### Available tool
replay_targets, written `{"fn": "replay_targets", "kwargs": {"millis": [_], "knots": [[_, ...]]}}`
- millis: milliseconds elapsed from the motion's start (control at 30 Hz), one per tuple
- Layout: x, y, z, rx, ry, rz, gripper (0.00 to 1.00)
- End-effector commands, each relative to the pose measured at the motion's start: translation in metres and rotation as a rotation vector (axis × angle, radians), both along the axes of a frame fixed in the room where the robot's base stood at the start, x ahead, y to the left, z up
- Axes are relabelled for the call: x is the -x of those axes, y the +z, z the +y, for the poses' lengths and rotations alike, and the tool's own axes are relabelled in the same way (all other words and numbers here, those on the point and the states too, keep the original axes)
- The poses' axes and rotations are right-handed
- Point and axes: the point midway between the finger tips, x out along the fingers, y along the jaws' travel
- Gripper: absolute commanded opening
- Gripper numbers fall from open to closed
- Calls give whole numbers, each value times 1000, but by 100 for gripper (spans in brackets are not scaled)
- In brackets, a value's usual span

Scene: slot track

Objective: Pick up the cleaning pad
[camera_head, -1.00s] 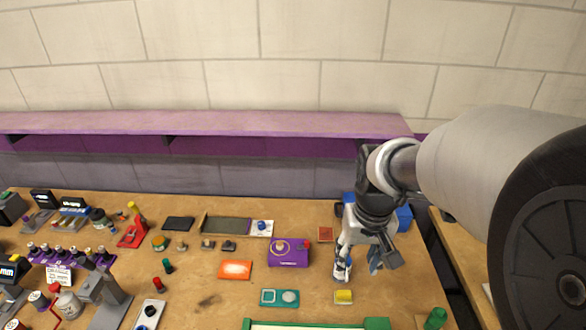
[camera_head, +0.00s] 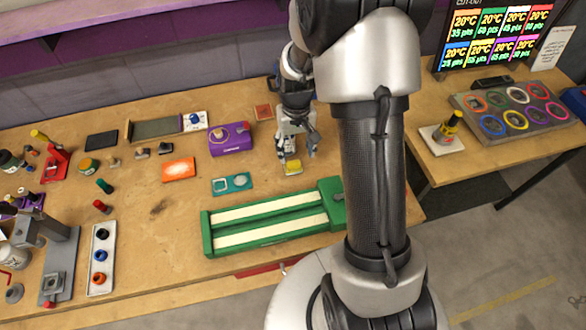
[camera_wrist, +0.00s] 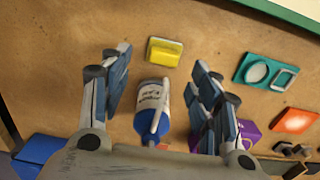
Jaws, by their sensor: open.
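The cleaning pad appears to be the small yellow block (camera_head: 293,167) lying on the wooden bench. It also shows in the wrist view (camera_wrist: 164,51), beyond my fingertips. My gripper (camera_head: 297,149) points down just behind the pad. In the wrist view my gripper (camera_wrist: 162,75) has its two fingers wide apart with nothing clamped between them. A blue and white bottle (camera_wrist: 152,107) appears between the fingers, nearer the palm than the pad. I cannot tell whether a finger touches the bottle.
A green frame with two pale slots (camera_head: 268,219) lies in front of the pad. A teal tray (camera_head: 232,184) and a purple box (camera_head: 230,139) are to the left. Bare bench surrounds the pad closely. My arm hides the bench's right part.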

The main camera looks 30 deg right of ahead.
Motion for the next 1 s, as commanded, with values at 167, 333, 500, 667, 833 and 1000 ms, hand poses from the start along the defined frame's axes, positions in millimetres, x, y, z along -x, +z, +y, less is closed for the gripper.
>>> {"fn": "replay_targets", "kwargs": {"millis": [167, 333, 500, 667, 833, 1000], "knots": [[0, -13, 0, 0, 0, 0, 57], [-1, -26, 3, 0, 1, 0, 57], [-3, -53, 7, 0, 2, 1, 57], [-3, -65, 6, 0, 1, 0, 57], [-3, -64, 6, 0, 0, -2, 57], [-3, -64, 6, 0, 0, -1, 46]]}}
